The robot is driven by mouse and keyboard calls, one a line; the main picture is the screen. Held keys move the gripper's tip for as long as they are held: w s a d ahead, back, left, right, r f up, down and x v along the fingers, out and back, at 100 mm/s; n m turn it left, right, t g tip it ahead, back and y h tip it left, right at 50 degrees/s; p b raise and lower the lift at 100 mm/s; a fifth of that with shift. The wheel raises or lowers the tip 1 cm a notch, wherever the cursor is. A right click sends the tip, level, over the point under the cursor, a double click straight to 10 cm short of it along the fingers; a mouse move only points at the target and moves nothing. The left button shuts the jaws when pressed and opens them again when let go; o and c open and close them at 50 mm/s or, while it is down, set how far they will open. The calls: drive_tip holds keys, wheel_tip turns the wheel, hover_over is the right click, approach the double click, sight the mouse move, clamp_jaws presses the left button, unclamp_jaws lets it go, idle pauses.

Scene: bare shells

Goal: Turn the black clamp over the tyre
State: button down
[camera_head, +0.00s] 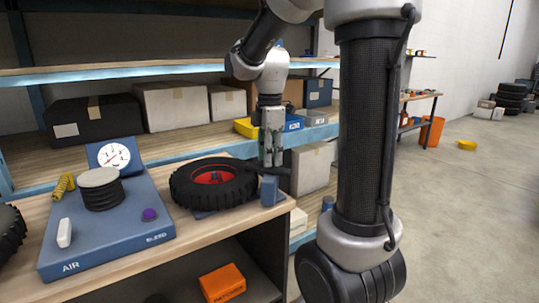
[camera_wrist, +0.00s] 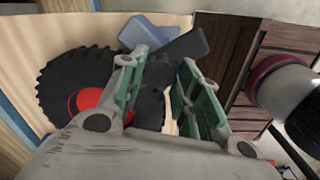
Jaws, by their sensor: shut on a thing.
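The tyre (camera_head: 210,190), black with a red hub, lies flat on the wooden bench top. In the wrist view the tyre (camera_wrist: 70,90) is at the left, partly hidden by a finger. A blue post (camera_head: 269,191) stands right of it at the bench edge; it also shows in the wrist view (camera_wrist: 138,32). The black clamp (camera_wrist: 204,43) is a bar near the post. Its other end lies between my fingers, beside or over the tyre's edge; exactly how far it overlaps is hidden. My gripper (camera_head: 272,163) points down and is shut on the clamp, also in the wrist view (camera_wrist: 163,62).
Left of the tyre is a blue air station (camera_head: 110,235) with a gauge (camera_head: 113,156), a black cylinder (camera_head: 101,192), a purple knob (camera_head: 149,214) and a yellow coil (camera_head: 63,187). An orange box (camera_head: 222,284) is on the lower shelf. Shelves with boxes (camera_head: 177,106) stand behind.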

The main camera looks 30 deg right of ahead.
drive_tip(key=shift+s+d+n, duration=0.1)
drive_tip(key=shift+n, duration=1.5)
drive_tip(key=c, duration=1)
unclamp_jaws()
drive_tip(key=shift+d, duration=0.1)
wheel_tip(320, 180, up, 12)
